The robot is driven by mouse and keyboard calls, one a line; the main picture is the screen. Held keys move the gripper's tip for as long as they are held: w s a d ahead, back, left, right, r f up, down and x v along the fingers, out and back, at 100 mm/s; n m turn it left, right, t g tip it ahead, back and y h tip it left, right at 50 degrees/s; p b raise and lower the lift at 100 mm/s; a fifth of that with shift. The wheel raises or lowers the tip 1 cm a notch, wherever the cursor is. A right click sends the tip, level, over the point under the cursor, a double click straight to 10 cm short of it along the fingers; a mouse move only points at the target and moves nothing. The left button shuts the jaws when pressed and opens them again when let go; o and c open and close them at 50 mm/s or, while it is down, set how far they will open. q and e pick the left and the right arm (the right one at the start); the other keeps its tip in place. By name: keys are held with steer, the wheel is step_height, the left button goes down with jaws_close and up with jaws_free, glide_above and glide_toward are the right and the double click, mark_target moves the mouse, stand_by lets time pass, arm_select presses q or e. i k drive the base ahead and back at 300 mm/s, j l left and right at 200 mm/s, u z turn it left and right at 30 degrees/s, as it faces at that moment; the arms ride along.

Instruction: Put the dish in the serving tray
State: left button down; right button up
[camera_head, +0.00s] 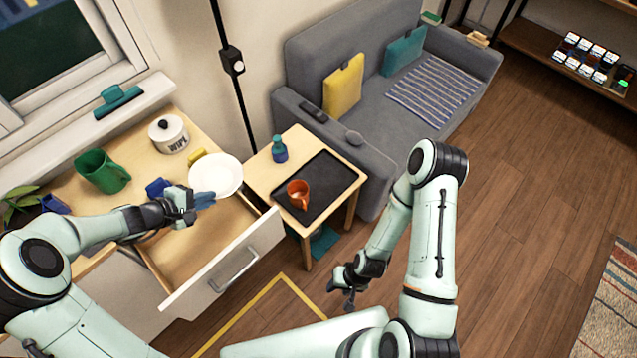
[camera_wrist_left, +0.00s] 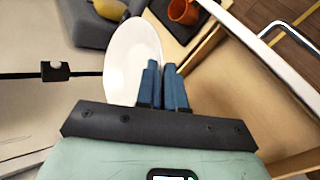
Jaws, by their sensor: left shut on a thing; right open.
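A white round dish (camera_head: 216,173) is at the right end of the wooden counter, above the open drawer. My left gripper (camera_head: 205,198) is shut on the dish's near edge; its blue fingers (camera_wrist_left: 163,72) overlap the rim of the dish (camera_wrist_left: 125,60) in the left wrist view. The black serving tray (camera_head: 335,182) lies on the small side table to the right of the dish. An orange cup (camera_head: 298,194) stands on the tray's left part. My right gripper (camera_head: 349,296) is open and empty, low over the floor in front of the side table.
A blue-green bottle (camera_head: 279,150) stands on the side table (camera_head: 262,168) beside the tray. The open drawer (camera_head: 205,245) juts out below the dish. A green pitcher (camera_head: 102,171), a white canister (camera_head: 168,136) and a yellow item (camera_head: 197,156) stand on the counter. The tray's right part is clear.

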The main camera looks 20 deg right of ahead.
mark_target(325, 177)
steer(key=i+l, duration=0.1)
steer(key=l, duration=0.3)
steer(key=i+l, duration=0.15)
steer(key=l, duration=0.3)
steer(key=i+l, duration=0.1)
steer(key=l, duration=0.3)
steer(key=i+l, duration=0.1)
steer(key=l, duration=0.35)
steer(key=i+l, duration=0.1)
steer(key=l, duration=0.3)
steer(key=i+l, duration=0.15)
steer(key=l, duration=0.25)
